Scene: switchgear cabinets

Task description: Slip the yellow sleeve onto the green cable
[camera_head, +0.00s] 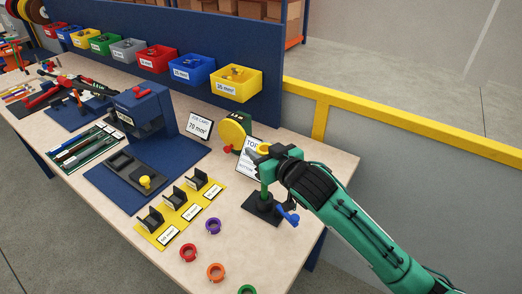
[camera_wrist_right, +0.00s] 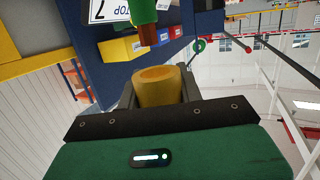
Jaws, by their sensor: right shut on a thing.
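The yellow sleeve (camera_wrist_right: 160,88) is held in my right gripper (camera_wrist_right: 162,98), its open end facing the green cable. It also shows as a small yellow ring in the head view (camera_head: 263,148). The green cable (camera_wrist_right: 143,10) shows at the top of the right wrist view, with a bare copper-brown end (camera_wrist_right: 148,35) pointing toward the sleeve. In that view a gap shows between the copper end and the sleeve; the sleeve is not around the cable. My right gripper also shows in the head view (camera_head: 264,152), above a small black stand (camera_head: 262,210). My left gripper is not in view.
A blue handle (camera_head: 288,215) sticks out from the stand. A purple ring (camera_head: 212,226), a red ring (camera_head: 188,252) and an orange ring (camera_head: 215,272) lie on the bench. A yellow holder strip (camera_head: 165,241) and a blue press (camera_head: 145,112) stand to the left. Coloured bins line the back.

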